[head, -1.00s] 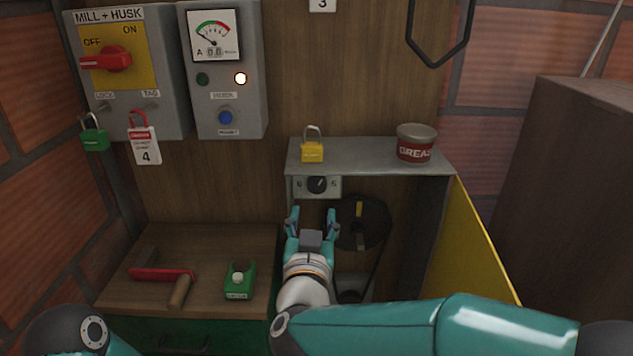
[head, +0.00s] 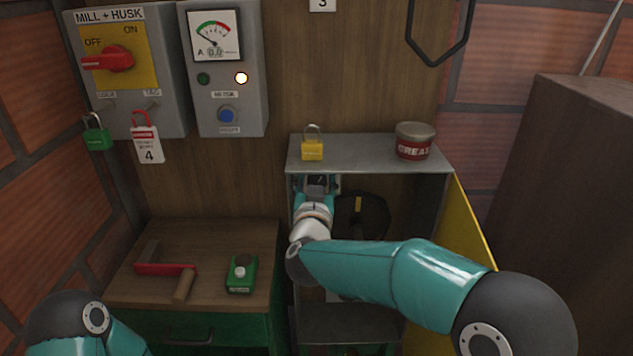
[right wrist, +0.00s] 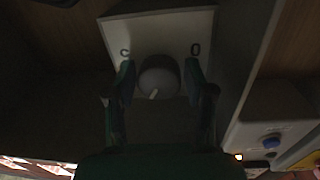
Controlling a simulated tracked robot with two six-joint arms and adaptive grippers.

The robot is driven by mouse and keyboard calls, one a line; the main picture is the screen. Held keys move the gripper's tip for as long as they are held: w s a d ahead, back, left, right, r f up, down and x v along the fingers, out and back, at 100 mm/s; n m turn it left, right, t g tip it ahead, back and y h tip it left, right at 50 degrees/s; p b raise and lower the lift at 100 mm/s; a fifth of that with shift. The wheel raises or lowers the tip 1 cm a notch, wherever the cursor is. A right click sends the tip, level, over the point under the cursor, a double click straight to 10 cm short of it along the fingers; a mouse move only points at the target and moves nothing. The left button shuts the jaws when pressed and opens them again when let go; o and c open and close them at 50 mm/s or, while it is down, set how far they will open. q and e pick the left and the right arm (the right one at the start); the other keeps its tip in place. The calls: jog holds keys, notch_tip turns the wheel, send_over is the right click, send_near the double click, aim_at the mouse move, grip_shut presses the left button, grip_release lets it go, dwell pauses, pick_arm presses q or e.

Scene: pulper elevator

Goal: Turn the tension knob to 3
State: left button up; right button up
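The tension knob (right wrist: 158,80) is a round knob on a pale plate (right wrist: 160,35) in the right wrist view. That view is upside down, with a "0" at right and a mark like "C" or an inverted 5 at left. A small white pointer line shows on the knob's lower edge. My right gripper (right wrist: 160,88) is open, with one finger on each side of the knob; narrow gaps seem to remain. In the head view my right gripper (head: 318,184) covers the knob under the shelf's front edge. My left gripper is out of view.
A yellow padlock (head: 312,150) and a grease tin (head: 415,142) stand on the metal shelf (head: 362,158) above the gripper. A dark pulley (head: 372,218) is beside it, and a yellow door (head: 462,232) stands open at right. A red-handled tool (head: 165,269) lies on the left bench.

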jog(key=c, duration=0.8)
jog(key=shift+n+p, duration=0.5)
jog(key=shift+n, duration=0.4)
jog(key=shift+c, duration=0.2)
jog(key=o, duration=0.9)
jog(key=shift+c, duration=0.2)
jog(key=shift+s, duration=0.1)
jog(key=s, duration=1.1)
jog(key=shift+s+a+f, duration=0.15)
jog(key=shift+s+a, duration=0.2)
jog(key=shift+s, duration=0.05)
